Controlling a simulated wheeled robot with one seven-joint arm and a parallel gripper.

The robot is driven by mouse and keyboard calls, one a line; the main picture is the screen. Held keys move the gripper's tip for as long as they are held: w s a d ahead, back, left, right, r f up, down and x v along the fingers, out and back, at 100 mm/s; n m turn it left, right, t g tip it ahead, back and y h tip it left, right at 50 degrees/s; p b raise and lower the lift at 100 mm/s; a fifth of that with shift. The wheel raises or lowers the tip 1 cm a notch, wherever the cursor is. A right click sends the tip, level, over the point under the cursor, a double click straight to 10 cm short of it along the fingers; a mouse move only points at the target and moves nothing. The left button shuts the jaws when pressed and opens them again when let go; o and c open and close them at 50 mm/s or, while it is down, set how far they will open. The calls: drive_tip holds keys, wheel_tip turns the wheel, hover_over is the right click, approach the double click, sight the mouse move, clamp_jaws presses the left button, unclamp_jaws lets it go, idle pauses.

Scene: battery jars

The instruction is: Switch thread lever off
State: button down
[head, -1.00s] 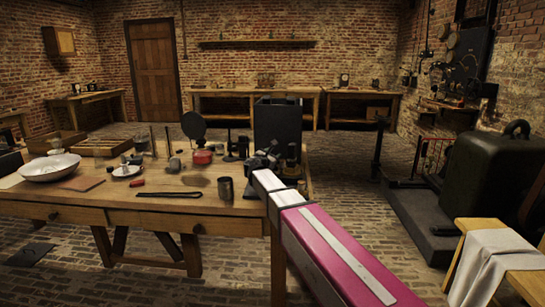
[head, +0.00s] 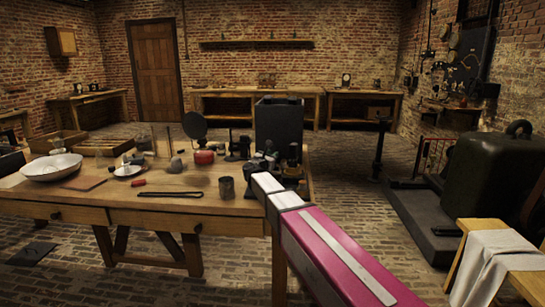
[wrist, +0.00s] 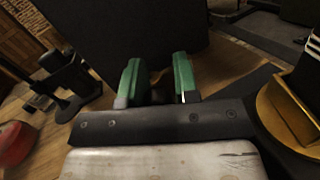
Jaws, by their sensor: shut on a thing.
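My gripper (wrist: 158,82) shows in the wrist view as two green fingers, close together in front of a large black box (wrist: 125,30). The fingers are shut on a small dark piece (wrist: 159,91) between them. I take it for the thread lever, but it is mostly hidden and too dark to tell its shape or position. In the head view the end of my arm is at the right end of the workbench (head: 180,207), in front of the upright black box (head: 279,125). Dark fittings there hide the fingertips.
A black stand (wrist: 68,82) and a red object (wrist: 14,142) are at the left in the wrist view; a brass cylinder (wrist: 285,115) is close at the right.

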drive_tip(key=c, duration=0.9)
unclamp_jaws()
drive_tip(key=shift+a+f, duration=0.25)
drive_tip(key=shift+a, duration=0.05)
drive_tip(key=shift+c, duration=0.2)
drive_tip(key=shift+d+r, duration=0.1)
drive_tip(key=shift+r, duration=0.05)
drive_tip(key=shift+r, duration=0.25)
drive_tip(key=s+a+r, duration=0.8)
drive_tip(key=r, duration=0.2)
drive_tip(key=shift+s+r, duration=0.15)
drive_tip(key=shift+s, duration=0.2)
